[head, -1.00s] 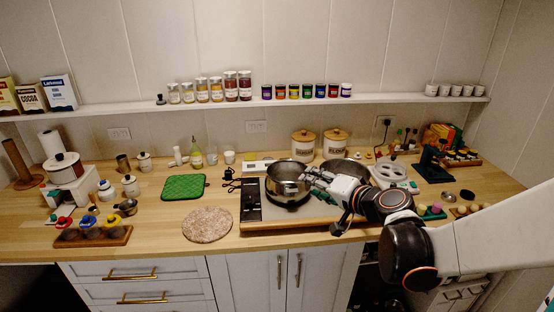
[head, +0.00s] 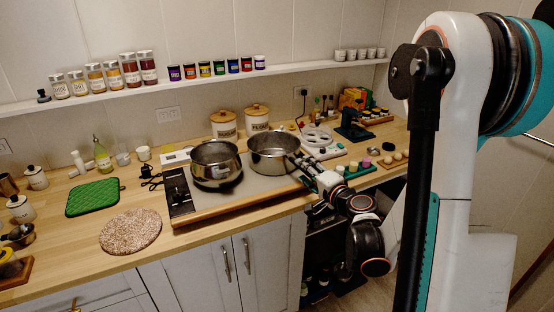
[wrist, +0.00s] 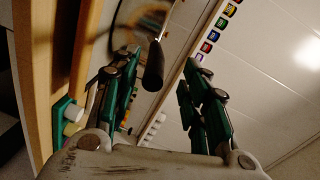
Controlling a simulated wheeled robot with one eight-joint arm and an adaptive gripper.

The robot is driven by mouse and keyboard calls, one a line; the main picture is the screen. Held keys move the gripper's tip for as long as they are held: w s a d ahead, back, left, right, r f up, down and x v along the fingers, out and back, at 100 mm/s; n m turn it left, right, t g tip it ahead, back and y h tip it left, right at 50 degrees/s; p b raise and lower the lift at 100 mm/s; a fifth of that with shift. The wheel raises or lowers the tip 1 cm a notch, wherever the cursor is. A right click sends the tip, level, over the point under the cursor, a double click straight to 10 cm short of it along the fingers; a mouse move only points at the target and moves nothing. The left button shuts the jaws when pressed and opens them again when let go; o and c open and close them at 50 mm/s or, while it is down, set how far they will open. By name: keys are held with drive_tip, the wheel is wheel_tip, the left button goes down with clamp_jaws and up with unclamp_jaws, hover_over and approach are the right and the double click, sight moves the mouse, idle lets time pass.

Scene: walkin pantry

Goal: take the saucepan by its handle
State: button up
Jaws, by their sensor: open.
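The saucepan (head: 274,153) looks to be the steel pot on the right of the cooktop in the head view. In the wrist view its shiny body (wrist: 140,18) is at the top, partly cut off. Its black handle (wrist: 154,70) points from the pot toward my gripper. My gripper (head: 299,161) is just right of the pot in the head view, where it hides the handle. In the wrist view my gripper (wrist: 158,62) is open, with the handle's end between the fingers, nearer the left one. I cannot tell whether they touch.
A second steel pot (head: 216,163) stands to the left on the cooktop (head: 246,192). Two lidded canisters (head: 224,124) stand behind. The shelf (head: 200,82) holds jars.

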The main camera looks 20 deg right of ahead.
drive_tip(key=shift+w+f, duration=0.1)
drive_tip(key=shift+w, duration=0.55)
drive_tip(key=w+b, duration=0.1)
drive_tip(key=w, duration=0.1)
drive_tip(key=w+f, duration=0.1)
drive_tip(key=w, duration=0.1)
drive_tip(key=shift+w+f+b, duration=0.15)
drive_tip(key=shift+f+b, duration=0.05)
drive_tip(key=shift+b, duration=0.15)
drive_tip(key=shift+w, duration=0.45)
drive_tip(key=shift+s, duration=0.1)
clamp_jaws()
